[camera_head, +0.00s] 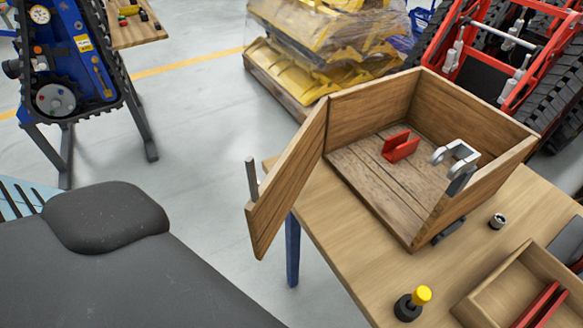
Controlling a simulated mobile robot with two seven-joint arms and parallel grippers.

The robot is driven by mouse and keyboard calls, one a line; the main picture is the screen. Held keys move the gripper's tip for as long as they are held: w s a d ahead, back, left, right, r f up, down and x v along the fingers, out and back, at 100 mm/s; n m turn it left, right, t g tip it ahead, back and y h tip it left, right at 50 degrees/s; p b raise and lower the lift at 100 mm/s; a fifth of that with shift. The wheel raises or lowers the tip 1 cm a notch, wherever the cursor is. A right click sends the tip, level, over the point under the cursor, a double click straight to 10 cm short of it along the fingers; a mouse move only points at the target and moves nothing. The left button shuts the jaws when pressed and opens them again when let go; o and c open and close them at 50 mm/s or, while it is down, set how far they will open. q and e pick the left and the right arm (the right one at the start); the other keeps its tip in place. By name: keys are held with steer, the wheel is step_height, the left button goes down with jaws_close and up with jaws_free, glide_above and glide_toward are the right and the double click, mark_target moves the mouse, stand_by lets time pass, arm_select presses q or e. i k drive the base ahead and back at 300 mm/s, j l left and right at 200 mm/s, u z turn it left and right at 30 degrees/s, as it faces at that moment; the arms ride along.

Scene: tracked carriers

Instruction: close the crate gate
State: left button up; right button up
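The wooden crate (375,110) stands on the wooden table at the right of the head view. Its gate (290,178) is swung wide open, out to the left past the table's edge. It meets the crate at the near end of the back-left wall, so the crate's left-front side is open. A grey upright handle (252,180) stands out from the gate's outer face near its free end. A red bracket (400,146) lies on the crate floor. A grey forked metal part (457,157) shows at the right wall; whether it is fixed there is unclear. Neither gripper is in view.
On the table (365,270) are a yellow-topped black knob (412,303), a small dark cylinder (497,221) and an open wooden tray (492,296) with red parts. A blue tracked unit (70,60) stands far left. Wrapped yellow parts (325,50) sit behind.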

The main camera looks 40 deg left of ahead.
mark_target(272, 199)
steer(key=j+z, duration=0.15)
steer(key=j, duration=0.3)
steer(key=k+j+z, duration=0.15)
steer(key=j, duration=1.15)
steer(key=k, duration=0.05)
